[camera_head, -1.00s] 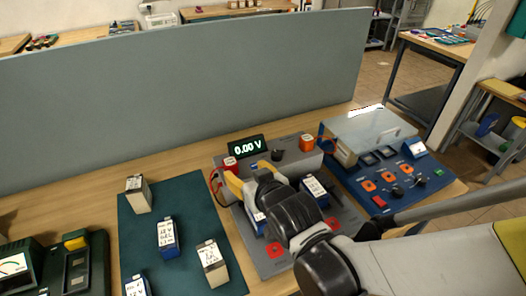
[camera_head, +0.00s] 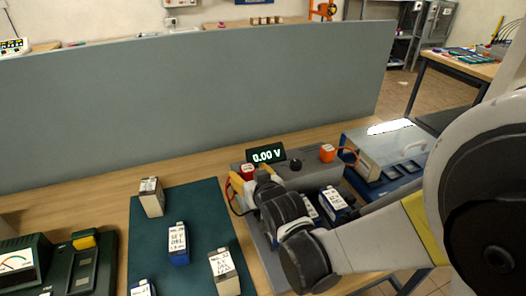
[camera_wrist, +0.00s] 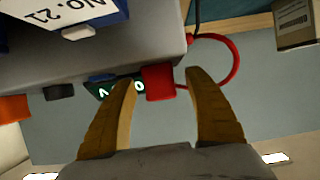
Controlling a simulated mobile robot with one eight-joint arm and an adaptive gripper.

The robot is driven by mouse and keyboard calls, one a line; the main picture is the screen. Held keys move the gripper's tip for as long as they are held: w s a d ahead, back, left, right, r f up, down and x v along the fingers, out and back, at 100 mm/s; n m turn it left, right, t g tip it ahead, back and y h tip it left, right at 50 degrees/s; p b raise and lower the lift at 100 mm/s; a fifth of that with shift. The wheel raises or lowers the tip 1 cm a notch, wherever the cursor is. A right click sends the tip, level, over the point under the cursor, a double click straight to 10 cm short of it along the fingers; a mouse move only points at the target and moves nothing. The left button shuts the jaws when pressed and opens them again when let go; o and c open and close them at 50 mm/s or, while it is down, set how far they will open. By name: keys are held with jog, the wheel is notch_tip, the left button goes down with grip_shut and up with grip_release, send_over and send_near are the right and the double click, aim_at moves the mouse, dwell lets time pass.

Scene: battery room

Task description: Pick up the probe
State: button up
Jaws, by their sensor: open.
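The probe appears to be the red block (camera_head: 247,171) at the left end of the grey meter unit (camera_head: 290,175), beside the 0.00 V display (camera_head: 266,154). In the wrist view the red block (camera_wrist: 158,82) has a red cable (camera_wrist: 236,62) looping away from it. My gripper (camera_head: 253,178) is open at that end of the unit. In the wrist view its two yellow fingers (camera_wrist: 160,80) stand apart, with the red block between their tips, nearer the left one. Whether they touch it I cannot tell.
An orange block (camera_head: 327,153) with an orange cable sits at the unit's right end. Labelled cells, including a blue one (camera_head: 179,243), stand on the green mat (camera_head: 205,200). A blue tester (camera_head: 385,165) is at the right. A grey partition (camera_head: 200,95) stands behind.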

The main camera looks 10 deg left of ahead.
jog(key=shift+w+a+f, duration=0.15)
jog(key=shift+w, duration=0.1)
jog(key=shift+s, duration=0.1)
jog(key=c, duration=1.3)
